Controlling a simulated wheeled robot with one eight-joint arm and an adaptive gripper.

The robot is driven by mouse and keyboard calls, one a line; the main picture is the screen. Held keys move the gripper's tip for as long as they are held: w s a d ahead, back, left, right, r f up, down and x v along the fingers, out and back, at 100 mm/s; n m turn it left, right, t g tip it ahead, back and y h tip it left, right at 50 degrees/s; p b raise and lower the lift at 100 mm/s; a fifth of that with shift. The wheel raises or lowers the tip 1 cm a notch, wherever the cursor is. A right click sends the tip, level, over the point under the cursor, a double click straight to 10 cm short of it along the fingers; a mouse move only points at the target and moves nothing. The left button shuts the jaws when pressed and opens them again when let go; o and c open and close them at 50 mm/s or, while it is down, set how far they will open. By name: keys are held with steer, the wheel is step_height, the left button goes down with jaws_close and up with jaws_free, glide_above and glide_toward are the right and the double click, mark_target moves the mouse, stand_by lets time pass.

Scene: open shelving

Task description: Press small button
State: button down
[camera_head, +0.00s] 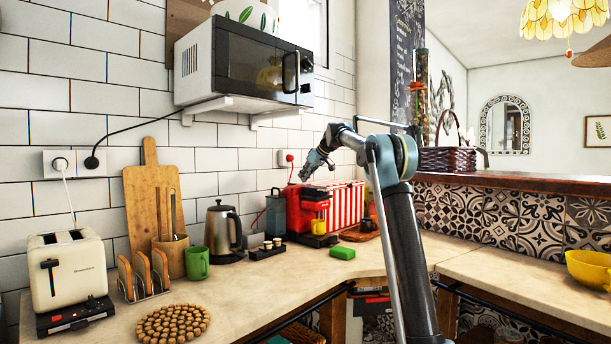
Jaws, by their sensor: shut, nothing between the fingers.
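My gripper (304,176) is at the end of my arm, in the middle of the head view. It is small and points down and left, with its fingers shut and empty. In the picture it appears just above the top left of the red coffee machine (310,201); I cannot tell whether it touches it. I cannot make out a small button on the coffee machine. The cream toaster (68,270) at the far left has a dark front base with small red and pale controls (75,318). I cannot tell which control the task means.
A kettle (223,231), a green mug (196,263), a toast rack (143,276) and a round trivet (173,324) stand on the counter. A microwave (255,62) sits on a wall shelf above. The front middle counter is clear.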

steer(key=shift+f, duration=0.15)
steer(key=shift+s+f, duration=0.15)
steer(key=shift+f, duration=0.6)
steer(key=shift+r, duration=0.1)
steer(key=shift+r, duration=0.25)
steer(key=r, duration=0.4)
steer(key=shift+d+r, duration=0.1)
steer(key=shift+d, duration=0.15)
steer(key=v, duration=0.9)
steer(key=shift+d+r, duration=0.15)
steer(key=shift+s, duration=0.15)
